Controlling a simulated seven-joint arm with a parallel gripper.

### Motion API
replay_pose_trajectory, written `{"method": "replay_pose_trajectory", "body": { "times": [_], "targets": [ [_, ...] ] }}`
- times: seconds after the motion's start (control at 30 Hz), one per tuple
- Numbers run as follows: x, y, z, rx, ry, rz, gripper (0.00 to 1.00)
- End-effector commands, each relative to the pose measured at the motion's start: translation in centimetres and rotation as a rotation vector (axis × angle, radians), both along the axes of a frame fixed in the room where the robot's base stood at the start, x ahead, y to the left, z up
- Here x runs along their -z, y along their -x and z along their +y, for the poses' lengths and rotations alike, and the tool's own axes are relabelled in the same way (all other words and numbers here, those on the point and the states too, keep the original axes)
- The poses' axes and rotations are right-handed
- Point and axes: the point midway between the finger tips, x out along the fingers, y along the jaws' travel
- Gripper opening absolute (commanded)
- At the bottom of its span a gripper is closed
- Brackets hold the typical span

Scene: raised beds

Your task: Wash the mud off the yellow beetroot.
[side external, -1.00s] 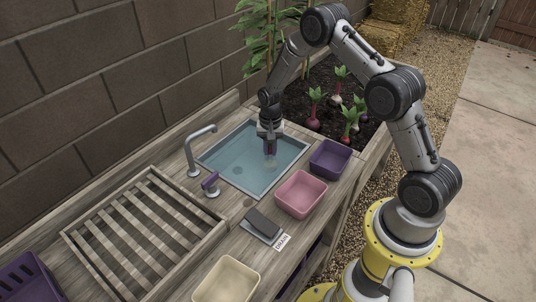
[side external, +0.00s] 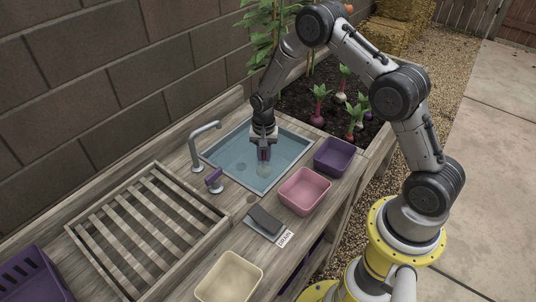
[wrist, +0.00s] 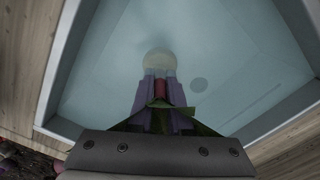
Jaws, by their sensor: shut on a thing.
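The yellow beetroot (wrist: 160,60) shows pale yellow and round beyond my fingertips in the wrist view. My gripper (wrist: 160,90), with purple fingers, is shut on its red stem, and green leaves stick out around the fingers. In the side view my gripper (side external: 264,154) points down into the sink (side external: 226,153), and the beetroot (side external: 263,170) is a pale blur below it, in the water. The water is blue and slightly hazy. I cannot tell how much mud is left on the beetroot.
A tap (side external: 205,130) and purple handle (side external: 214,181) stand left of the sink. A purple tub (side external: 334,156), pink tub (side external: 305,192), and cream tub (side external: 229,277) line the front. A slatted rack (side external: 148,235) lies left. Other root plants (side external: 319,105) grow in the soil behind.

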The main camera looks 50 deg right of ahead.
Motion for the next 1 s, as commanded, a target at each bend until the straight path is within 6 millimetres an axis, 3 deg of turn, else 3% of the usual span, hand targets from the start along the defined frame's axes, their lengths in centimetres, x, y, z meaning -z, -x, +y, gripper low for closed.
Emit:
{"method": "replay_pose_trajectory", "body": {
  "times": [0.6, 1.0],
  "targets": [
    [0.0, 0.0, 4.4, -0.002, 0.0, -0.001, 0.0],
    [0.0, 0.0, 4.8, 0.0, -0.001, -0.001, 0.0]
  ]
}}
